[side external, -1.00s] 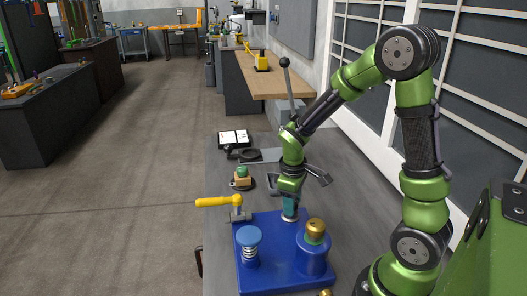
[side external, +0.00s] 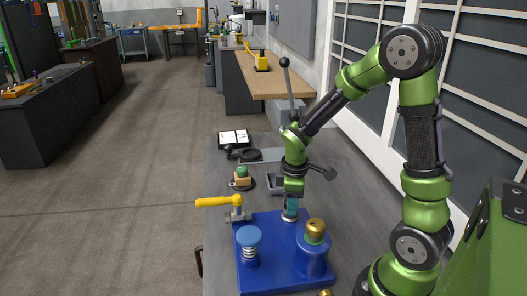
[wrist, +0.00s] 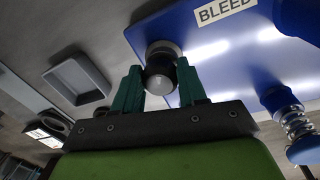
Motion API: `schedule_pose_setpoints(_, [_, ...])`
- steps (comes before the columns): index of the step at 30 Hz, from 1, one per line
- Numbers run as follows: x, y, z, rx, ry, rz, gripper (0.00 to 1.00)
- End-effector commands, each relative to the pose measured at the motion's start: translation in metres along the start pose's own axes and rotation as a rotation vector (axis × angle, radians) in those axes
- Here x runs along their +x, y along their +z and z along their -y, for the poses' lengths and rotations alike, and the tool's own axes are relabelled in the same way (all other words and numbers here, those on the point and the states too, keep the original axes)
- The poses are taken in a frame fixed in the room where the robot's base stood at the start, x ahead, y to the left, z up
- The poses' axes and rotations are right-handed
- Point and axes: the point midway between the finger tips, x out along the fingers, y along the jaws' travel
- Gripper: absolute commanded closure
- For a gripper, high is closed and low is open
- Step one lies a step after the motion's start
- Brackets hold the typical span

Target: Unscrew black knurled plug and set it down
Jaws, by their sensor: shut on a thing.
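My gripper (side external: 291,205) points down at the back edge of the blue block (side external: 262,276), over a silver ring (side external: 289,216). In the wrist view, the two teal fingers of my gripper (wrist: 160,88) are shut on the black plug (wrist: 160,79), one on each side. I cannot tell how far the plug sits in the ring. In the side view the fingers hide the plug.
A grey tray (wrist: 78,78) lies on the bench beside the block. On the block stand a blue spring knob (side external: 249,237) and a brass-topped post (side external: 316,229). A yellow-handled valve (side external: 220,201) sits at its left corner. A green-topped part (side external: 242,173) stands behind.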

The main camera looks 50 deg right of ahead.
Motion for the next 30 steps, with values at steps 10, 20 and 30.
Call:
schedule_pose_setpoints(10, [0.0002, 0.0006, 0.0003, -0.124, -0.002, -0.013, 0.76])
schedule_pose_setpoints(20, [0.0000, 0.0009, -0.0003, -0.269, -0.002, -0.029, 0.76])
schedule_pose_setpoints(30, [0.0000, 0.0012, -0.0008, -0.337, -0.002, -0.036, 0.76])
